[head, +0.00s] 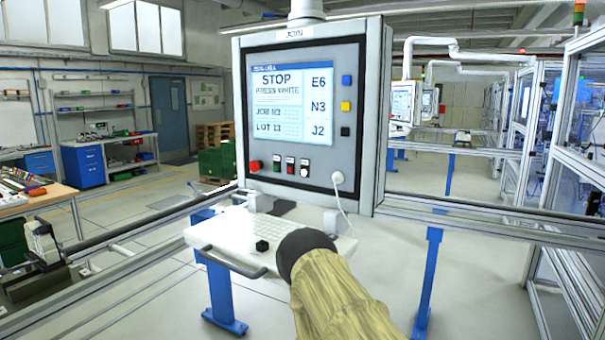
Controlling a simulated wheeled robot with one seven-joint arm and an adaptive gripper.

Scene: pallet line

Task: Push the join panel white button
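The join panel (372,110) is a grey box labelled JOIN in the middle of the head view. Its screen (290,105) reads STOP and a line that looks like PRESS WHITE. Below the screen is a row of small controls; the rightmost, a small pale button (304,168) on a dark plate, looks white. My arm, in a tan sleeve, comes in from the bottom. My gripper (300,248) is at its dark end, low in front of the panel and apart from the buttons. Its fingers cannot be made out.
A red round button (254,166), a green one (277,163) and a red one (290,164) share the row. A white plug (337,178) with a hanging cable is at right. A keyboard shelf (222,228) with a front handle (228,263) juts out below. Rails cross at both sides.

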